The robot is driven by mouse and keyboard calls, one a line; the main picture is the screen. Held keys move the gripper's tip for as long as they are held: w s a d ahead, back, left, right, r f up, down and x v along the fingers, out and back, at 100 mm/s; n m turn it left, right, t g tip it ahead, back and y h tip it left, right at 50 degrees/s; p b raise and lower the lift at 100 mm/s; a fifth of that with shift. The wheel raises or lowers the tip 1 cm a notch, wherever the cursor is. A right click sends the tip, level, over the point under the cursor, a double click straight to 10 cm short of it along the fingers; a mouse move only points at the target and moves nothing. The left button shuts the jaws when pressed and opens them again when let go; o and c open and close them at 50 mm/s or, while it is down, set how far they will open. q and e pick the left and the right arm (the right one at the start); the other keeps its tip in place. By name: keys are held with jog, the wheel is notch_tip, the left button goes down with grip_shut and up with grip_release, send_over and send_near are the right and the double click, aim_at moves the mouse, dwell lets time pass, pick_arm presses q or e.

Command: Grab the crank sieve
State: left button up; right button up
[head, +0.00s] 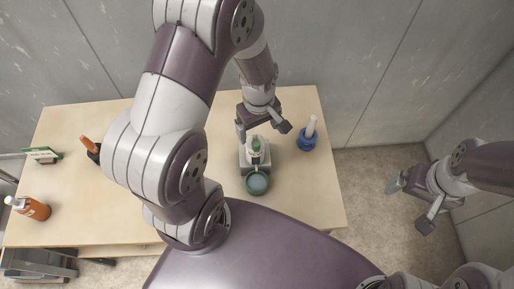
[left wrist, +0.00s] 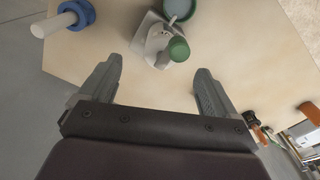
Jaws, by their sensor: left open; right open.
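A grey device with a green-topped upright part, which looks like the crank sieve, stands on the table; its grey base (head: 245,165) shows in the head view. It also shows in the left wrist view, with a green knob (left wrist: 179,49). A round green-rimmed bowl (head: 257,184) with pale contents is at its near side. My left gripper (head: 262,130) is open, pointing down above the device's far side. In the left wrist view the device lies beyond the open fingertips (left wrist: 158,68), with nothing between them. My right gripper (head: 408,206) is open and empty, off the table's right side.
A blue holder (head: 307,142) with a white cylinder stands to the right of the device. An orange bottle (head: 33,208), a green-and-white sign (head: 42,155) and an orange-handled item (head: 89,145) are on the table's left. My left arm hides the table's middle.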

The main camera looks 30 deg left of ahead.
aim_at(255, 138)
pick_arm(q)
jog(key=f, duration=0.1)
jog(key=w+f, duration=0.1)
jog(key=f, duration=0.1)
jog(key=shift+a, duration=0.2)
jog(key=f, duration=0.1)
jog(key=f+p, duration=0.1)
jog(key=f, duration=0.1)
jog(key=s+f+p, duration=0.1)
jog(key=shift+a+f, duration=0.25)
jog(key=shift+f, duration=0.15)
jog(key=shift+w+f, duration=0.1)
jog(key=shift+f, duration=0.1)
jog(key=c, duration=0.7)
grip_shut()
pick_arm(e)
jog(key=shift+w+a+r, duration=0.1)
jog(key=shift+w+r, duration=0.1)
jog(key=shift+r, duration=0.3)
jog(key=shift+w+a+r, duration=0.1)
jog(key=shift+w+r, duration=0.05)
jog(key=shift+r, duration=0.3)
pick_arm(q)
jog(key=shift+r, duration=0.1)
